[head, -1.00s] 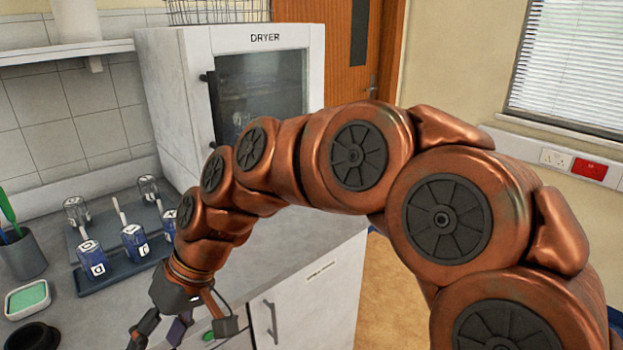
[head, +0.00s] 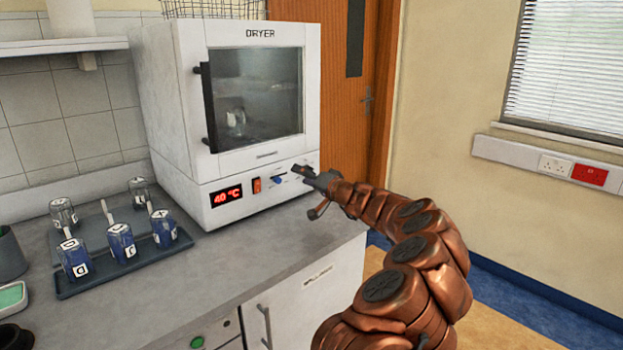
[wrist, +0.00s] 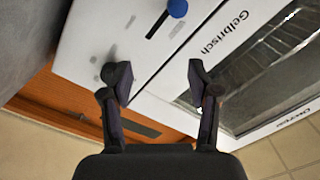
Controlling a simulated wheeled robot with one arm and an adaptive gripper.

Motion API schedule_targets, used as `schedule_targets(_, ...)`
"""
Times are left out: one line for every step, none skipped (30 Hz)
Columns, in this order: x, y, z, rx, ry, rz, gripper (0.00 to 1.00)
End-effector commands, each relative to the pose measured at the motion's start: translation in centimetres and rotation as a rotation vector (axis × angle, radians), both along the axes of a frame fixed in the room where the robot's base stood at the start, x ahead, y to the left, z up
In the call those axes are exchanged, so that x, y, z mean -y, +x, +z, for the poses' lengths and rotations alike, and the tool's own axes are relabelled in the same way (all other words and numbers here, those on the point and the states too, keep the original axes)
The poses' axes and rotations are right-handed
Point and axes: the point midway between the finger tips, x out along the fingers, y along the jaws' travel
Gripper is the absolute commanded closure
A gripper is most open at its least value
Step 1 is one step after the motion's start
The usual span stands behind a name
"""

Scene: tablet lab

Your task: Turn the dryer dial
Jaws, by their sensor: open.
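The white dryer (head: 190,110) stands on the counter, its door shut, with a control panel along its bottom front. In the head view my gripper (head: 300,172) is at the right part of this panel and covers some of it. In the wrist view my gripper (wrist: 160,82) is open, with bare white panel between its fingers. A small grey shape (wrist: 110,54) shows beside the left finger; it may be the dial or a shadow. A blue knob (head: 278,180) on a black slot lies left of my gripper; it also shows in the wrist view (wrist: 177,8).
The panel also has a red 40 °C display (head: 227,195) and an orange switch (head: 257,185). A dark tray (head: 75,287) with several labelled blue jars stands on the counter (head: 225,265) at left. The door's black handle (head: 208,108) sticks out. The counter before the dryer is clear.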

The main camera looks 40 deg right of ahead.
Motion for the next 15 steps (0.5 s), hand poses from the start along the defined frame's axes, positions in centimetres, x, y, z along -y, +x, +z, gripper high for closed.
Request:
schedule_targets(2.3, -0.8, -1.2, -0.005, 0.001, -0.048, 0.39)
schedule_targets(3.3, -1.3, -1.7, -0.006, 0.002, -0.072, 0.39)
schedule_targets(4.6, -1.8, -2.2, -0.008, 0.000, -0.099, 0.39)
schedule_targets(5.3, -2.1, -2.5, -0.009, -0.002, -0.114, 0.39)
schedule_targets(5.8, -2.4, -2.8, -0.010, -0.002, -0.126, 0.39)
schedule_targets(6.3, -2.6, -3.0, -0.011, -0.002, -0.138, 0.39)
schedule_targets(6.6, -2.7, -3.1, -0.011, -0.002, -0.144, 0.39)
schedule_targets(6.8, -2.7, -3.2, -0.011, -0.003, -0.148, 0.39)
schedule_targets(6.9, -2.6, -3.2, -0.011, -0.003, -0.151, 0.39)
schedule_targets(6.9, -2.5, -3.2, -0.011, -0.003, -0.151, 0.39)
schedule_targets(6.9, -2.3, -3.2, -0.011, -0.003, -0.150, 0.39)
schedule_targets(6.9, -2.0, -3.2, -0.013, -0.004, -0.148, 0.39)
schedule_targets(6.9, -1.8, -3.2, -0.012, -0.003, -0.147, 0.39)
schedule_targets(6.9, -1.5, -3.2, -0.013, -0.002, -0.147, 0.39)
schedule_targets(6.9, -1.2, -3.2, -0.013, -0.002, -0.146, 0.39)
